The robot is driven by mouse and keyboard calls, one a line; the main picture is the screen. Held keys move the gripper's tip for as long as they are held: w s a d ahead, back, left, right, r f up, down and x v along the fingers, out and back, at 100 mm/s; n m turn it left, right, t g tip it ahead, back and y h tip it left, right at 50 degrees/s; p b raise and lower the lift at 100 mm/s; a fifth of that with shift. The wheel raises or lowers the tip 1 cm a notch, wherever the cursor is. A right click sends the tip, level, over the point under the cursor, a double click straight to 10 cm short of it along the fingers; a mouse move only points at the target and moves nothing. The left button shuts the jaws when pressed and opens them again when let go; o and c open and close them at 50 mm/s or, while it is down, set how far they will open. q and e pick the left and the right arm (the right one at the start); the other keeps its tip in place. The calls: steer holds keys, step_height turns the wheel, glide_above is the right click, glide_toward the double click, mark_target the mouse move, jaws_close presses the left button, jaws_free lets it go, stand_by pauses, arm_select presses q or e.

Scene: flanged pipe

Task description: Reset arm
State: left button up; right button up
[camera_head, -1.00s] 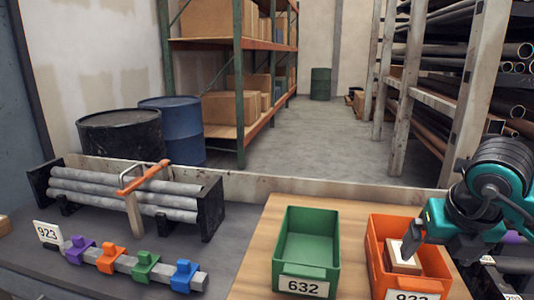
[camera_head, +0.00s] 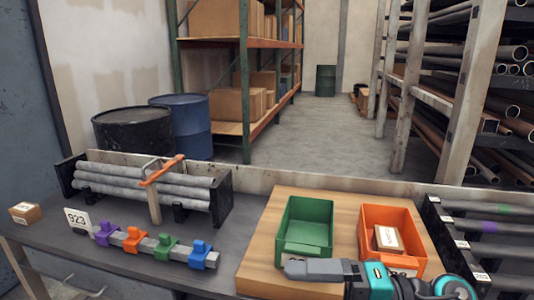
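My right arm comes in at the bottom right. Its grey gripper (camera_head: 300,269) points left in front of the green bin and hides part of that bin's label. I cannot make out a gap between its fingers. The orange bin (camera_head: 368,211) holds a small brown box (camera_head: 387,238) with a white label, apart from my gripper. The green bin (camera_head: 306,205) looks empty. My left gripper is not in view.
Both bins stand on a wooden board (camera_head: 258,262). To the left are a pipe rack (camera_head: 222,205), a 923 card (camera_head: 77,219), a bar with coloured clamps (camera_head: 133,238) and a small box (camera_head: 26,212). A dark rack (camera_head: 470,235) stands right.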

steer(key=w+d+f+m+t+h+p, duration=0.1)
steer(key=w+d+f+m+t+h, duration=0.2)
steer(key=m+t, duration=0.65)
steer(key=w+d+f+m+t+h+p, duration=0.25)
steer(key=d+m+t+h, duration=0.35)
steer(key=m, duration=0.7)
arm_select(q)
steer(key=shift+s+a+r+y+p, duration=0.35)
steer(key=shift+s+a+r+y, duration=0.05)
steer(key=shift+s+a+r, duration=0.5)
arm_select(e)
steer(key=s+d+f+m+g+h, duration=0.1)
steer(key=s+f+m+g+h, duration=0.2)
steer(key=s+f, duration=0.3)
steer(key=s+d+f+m+g+h, duration=0.2)
steer(key=s+f+m, duration=0.4)
steer(key=f, duration=0.7)
steer(key=shift+d+g+h, duration=0.25)
steer(key=shift+g+h, duration=0.5)
steer(key=shift+h, duration=0.05)
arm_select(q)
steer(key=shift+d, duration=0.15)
arm_select(e)
steer(key=shift+w, duration=0.1)
